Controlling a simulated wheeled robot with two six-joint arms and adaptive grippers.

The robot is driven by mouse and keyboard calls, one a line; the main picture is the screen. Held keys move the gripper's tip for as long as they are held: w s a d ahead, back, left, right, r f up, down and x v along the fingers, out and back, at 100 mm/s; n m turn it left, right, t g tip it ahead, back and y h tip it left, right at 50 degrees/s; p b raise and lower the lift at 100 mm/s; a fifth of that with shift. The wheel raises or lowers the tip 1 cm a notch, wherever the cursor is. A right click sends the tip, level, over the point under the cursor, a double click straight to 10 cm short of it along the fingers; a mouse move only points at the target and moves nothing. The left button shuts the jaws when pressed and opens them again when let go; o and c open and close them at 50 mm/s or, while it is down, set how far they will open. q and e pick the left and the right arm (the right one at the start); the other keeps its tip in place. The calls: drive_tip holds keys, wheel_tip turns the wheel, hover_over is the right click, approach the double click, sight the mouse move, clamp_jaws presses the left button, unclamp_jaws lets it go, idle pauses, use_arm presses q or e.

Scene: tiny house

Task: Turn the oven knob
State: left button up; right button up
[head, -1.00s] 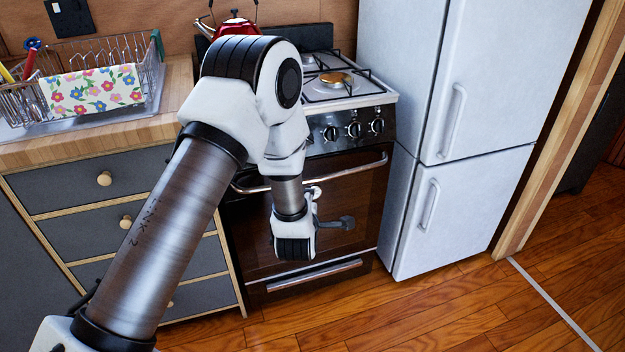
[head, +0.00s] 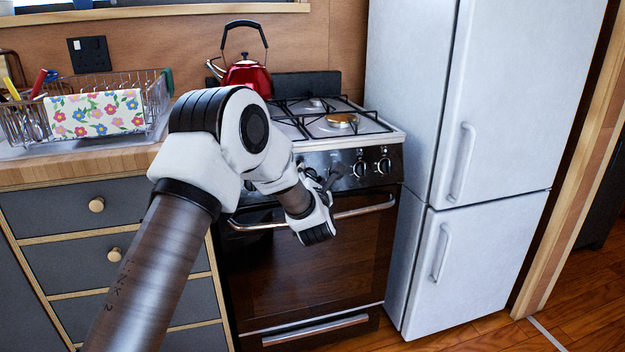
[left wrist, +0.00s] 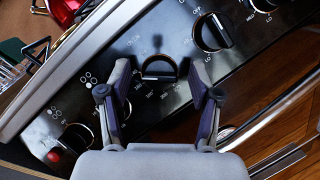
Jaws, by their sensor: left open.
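The oven knob (left wrist: 158,68) is a dark round knob with a silvery bar, ringed by temperature numbers on the black control panel. My left gripper (left wrist: 160,72) is open, with one fingertip on each side of this knob in the left wrist view. I see gaps between the fingers and the knob; contact cannot be made out. In the head view my left gripper (head: 327,180) is at the stove's front panel, and my arm hides the panel's left part and this knob. My right gripper is not in view.
Other knobs (left wrist: 212,32) (head: 384,165) sit along the panel, and a red button (left wrist: 54,155) is at its lower left in the left wrist view. The oven handle (head: 365,208) runs below. A red kettle (head: 247,76) stands on the stove; a white fridge (head: 410,150) is to the right.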

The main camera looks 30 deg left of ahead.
use_arm(q)
drive_tip(key=c, duration=1.1)
drive_tip(key=shift+c, duration=0.2)
drive_tip(key=shift+r+m, duration=0.1)
drive_tip(key=shift+m, duration=0.2)
drive_tip(key=m+h+p, duration=0.1)
drive_tip(key=m, duration=0.2)
drive_tip(key=shift+r+h+p, duration=0.1)
drive_tip(key=shift+h+p, duration=0.3)
drive_tip(key=m+h+p, duration=0.1)
drive_tip(key=m+p, duration=0.1)
drive_tip(key=m, duration=0.1)
drive_tip(key=shift+r, duration=0.1)
drive_tip(key=m+g+h+p, duration=0.1)
drive_tip(key=m+p, duration=0.1)
drive_tip(key=m, duration=0.1)
drive_tip(key=shift+p, duration=0.4)
drive_tip(key=shift+m+g+p, duration=0.3)
drive_tip(key=shift+m+p, duration=0.3)
drive_tip(key=shift+m, duration=0.1)
drive_tip(key=shift+f, duration=0.2)
